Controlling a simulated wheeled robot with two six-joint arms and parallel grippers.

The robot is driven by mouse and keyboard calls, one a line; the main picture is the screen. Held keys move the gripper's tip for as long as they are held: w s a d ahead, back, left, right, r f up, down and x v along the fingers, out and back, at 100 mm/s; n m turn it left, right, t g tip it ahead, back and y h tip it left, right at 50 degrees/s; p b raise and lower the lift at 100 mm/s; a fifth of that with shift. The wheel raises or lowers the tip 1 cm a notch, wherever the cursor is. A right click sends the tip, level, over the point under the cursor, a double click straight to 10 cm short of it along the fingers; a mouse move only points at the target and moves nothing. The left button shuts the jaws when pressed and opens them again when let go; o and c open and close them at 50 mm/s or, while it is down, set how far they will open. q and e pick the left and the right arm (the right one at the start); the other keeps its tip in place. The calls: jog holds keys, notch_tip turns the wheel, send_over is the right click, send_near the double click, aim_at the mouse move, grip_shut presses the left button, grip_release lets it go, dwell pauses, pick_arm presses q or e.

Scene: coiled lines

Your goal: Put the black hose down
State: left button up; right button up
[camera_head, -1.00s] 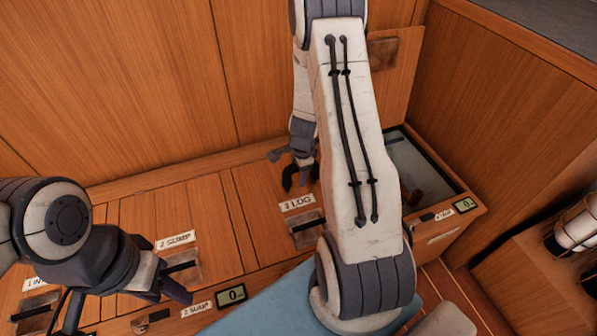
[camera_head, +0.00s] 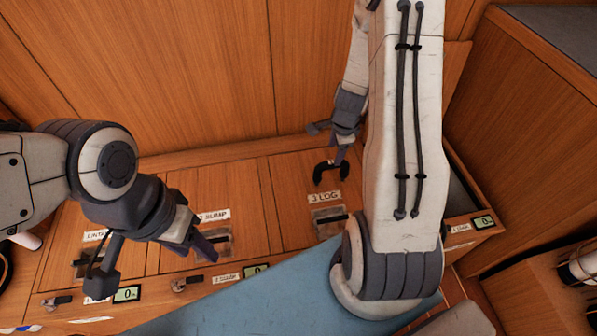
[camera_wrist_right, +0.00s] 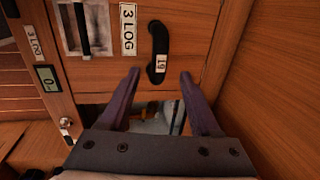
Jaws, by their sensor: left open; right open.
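The black hose (camera_head: 328,172) is a short curved black piece lying on the wooden top just behind the "3 LOG" label. It also shows in the right wrist view (camera_wrist_right: 158,42), with a pale numbered tag on its near end. My right gripper (camera_head: 338,146) is open and empty beside the hose. In the right wrist view its fingertips (camera_wrist_right: 160,76) are spread to either side of the hose's tagged end, apart from it. My left gripper (camera_head: 155,262) is open and empty over the front of the wooden lockers at left, near the "2 SUMP" label.
The wooden top (camera_head: 285,195) has labelled hatches with recessed latches. Small displays (camera_head: 127,293) sit along its front edge. A blue surface (camera_head: 240,305) lies in front. Wooden walls close off the back and right. My right arm hides much of the right side.

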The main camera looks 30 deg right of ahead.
jog(key=s+a+r+n+y, duration=0.1)
jog(key=a+r+n, duration=0.45)
jog(key=a, duration=0.45)
jog(key=s+a+r+n+y, duration=0.1)
jog(key=a+r+n, duration=0.5)
jog(key=a, duration=0.4)
jog(key=s+a+r+n+g, duration=0.1)
jog(key=s+a+r+n, duration=0.2)
jog(key=s+n, duration=0.5)
jog(key=s+a+r+n+g, duration=0.1)
jog(key=s+a+r+n, duration=0.3)
jog(key=s+n, duration=0.5)
jog(key=shift+s+a+r, duration=0.3)
jog(key=shift+s+a, duration=0.6)
jog(key=shift+a, duration=0.3)
notch_tip(320, 180, up, 25)
jog(key=p, duration=2.4)
jog(key=shift+f, duration=0.2)
